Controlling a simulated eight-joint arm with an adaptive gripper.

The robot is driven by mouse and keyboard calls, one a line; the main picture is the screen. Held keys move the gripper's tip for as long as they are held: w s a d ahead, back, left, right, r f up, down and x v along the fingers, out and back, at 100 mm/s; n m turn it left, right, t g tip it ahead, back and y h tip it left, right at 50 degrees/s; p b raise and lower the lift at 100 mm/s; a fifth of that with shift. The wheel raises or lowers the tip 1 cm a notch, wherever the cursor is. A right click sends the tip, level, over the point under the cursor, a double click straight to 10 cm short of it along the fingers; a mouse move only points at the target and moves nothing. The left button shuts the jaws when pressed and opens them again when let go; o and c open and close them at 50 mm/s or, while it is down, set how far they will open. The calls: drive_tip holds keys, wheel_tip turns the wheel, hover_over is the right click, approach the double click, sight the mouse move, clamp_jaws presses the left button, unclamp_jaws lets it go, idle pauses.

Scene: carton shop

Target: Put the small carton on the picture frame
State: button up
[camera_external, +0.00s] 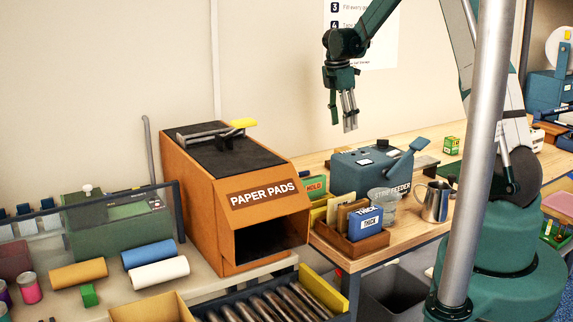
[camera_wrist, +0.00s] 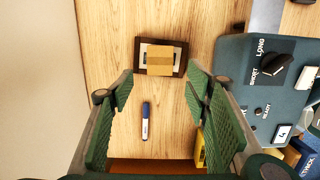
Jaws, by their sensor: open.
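In the wrist view the small tan carton (camera_wrist: 160,62) with a tape stripe appears to lie on the dark-bordered picture frame (camera_wrist: 140,45), overlapping the frame's middle and front. The frame's border shows around the carton. My gripper (camera_wrist: 160,88) is open and empty, its green fingers spread to the left and right on the near side of the carton. In the external view my gripper (camera_external: 347,112) hangs above the wooden bench, pointing down. I cannot make out the carton or the frame in that view.
A blue and white marker (camera_wrist: 146,121) lies on the wood in front of the frame. A teal strip feeder (camera_wrist: 262,80) stands to the right, also in the external view (camera_external: 358,170). An orange paper pads box (camera_external: 205,200) stands left of the bench. The wood left of the frame is clear.

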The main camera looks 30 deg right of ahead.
drive_tip(key=s+a+r+m+t, duration=0.2)
drive_tip(key=s+a+r+m, duration=0.2)
drive_tip(key=s+a+r, duration=0.3)
drive_tip(key=s+a+r+m+t, duration=0.1)
drive_tip(key=s+a+r+m, duration=0.3)
drive_tip(key=s+r, duration=0.55)
drive_tip(key=s+a+m+t+y, duration=0.1)
drive_tip(key=s+a+m, duration=0.3)
drive_tip(key=s, duration=0.7)
drive_tip(key=s+a+r+m+t, duration=0.1)
drive_tip(key=s+a+m+t, duration=0.2)
drive_tip(key=s, duration=0.8)
drive_tip(key=a+m, duration=0.2)
drive_tip(key=m, duration=0.1)
drive_tip(key=shift+s+a+y, duration=0.15)
drive_tip(key=shift+s+y, duration=0.2)
drive_tip(key=shift+y, duration=0.05)
